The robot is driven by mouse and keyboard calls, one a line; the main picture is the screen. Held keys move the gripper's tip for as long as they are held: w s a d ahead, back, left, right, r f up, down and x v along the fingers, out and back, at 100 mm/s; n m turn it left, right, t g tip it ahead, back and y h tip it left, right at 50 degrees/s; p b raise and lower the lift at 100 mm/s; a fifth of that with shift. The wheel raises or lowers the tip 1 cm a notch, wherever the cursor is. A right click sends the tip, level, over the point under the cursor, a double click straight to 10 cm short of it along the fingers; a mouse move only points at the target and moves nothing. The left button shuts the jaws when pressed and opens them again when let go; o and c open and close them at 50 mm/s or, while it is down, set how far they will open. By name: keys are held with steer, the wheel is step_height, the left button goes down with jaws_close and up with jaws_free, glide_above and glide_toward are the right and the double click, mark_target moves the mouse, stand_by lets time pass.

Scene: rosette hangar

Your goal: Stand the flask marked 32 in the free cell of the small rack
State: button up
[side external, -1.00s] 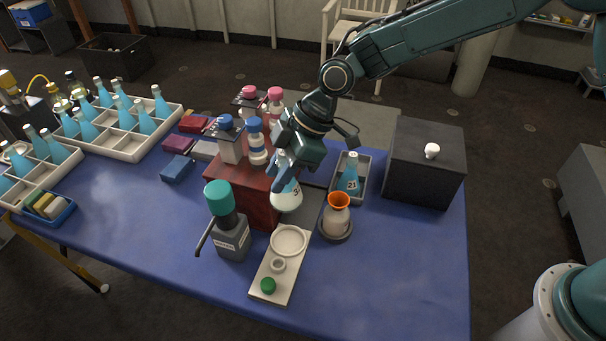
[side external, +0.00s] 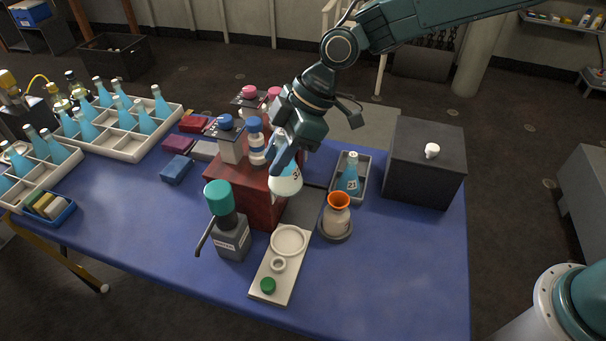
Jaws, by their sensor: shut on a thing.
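My gripper (side external: 284,152) is shut on the neck of a conical flask (side external: 286,183) with pale contents. The flask hangs about upright in front of the red block; its mark is partly visible and seems to begin with 3. A small grey rack (side external: 361,198) stands to the right of the gripper. A blue flask (side external: 349,180) with a dark mark stands in it; how its cells are divided is hard to see. The held flask is to the left of this rack, apart from it.
An orange-rimmed vessel (side external: 337,217) stands in front of the small rack, and a dark box (side external: 424,165) stands right of it. A teal-capped bottle (side external: 228,225), a white plate (side external: 272,285) and the red block (side external: 262,212) are nearby. Larger racks (side external: 128,150) of blue flasks stand left.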

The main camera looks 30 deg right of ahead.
steer(key=shift+r, duration=0.15)
step_height(320, 180, up, 11)
steer(key=shift+r, duration=0.1)
steer(key=w+d+f+m+t+h, duration=0.2)
steer(key=w+d+m+t+h, duration=0.15)
steer(key=w+d+m, duration=0.8)
steer(key=w+d+r+m+h, duration=0.1)
steer(key=d+m+h, duration=0.2)
steer(key=d+m, duration=0.5)
steer(key=w+d+r+m+h, duration=0.15)
steer(key=d+m+h, duration=0.35)
steer(key=d, duration=0.5)
step_height(320, 180, down, 28)
steer(key=y, duration=0.1)
steer(key=shift+m+g, duration=0.35)
steer(key=shift+a+f, duration=0.1)
steer(key=shift+f, duration=1.95)
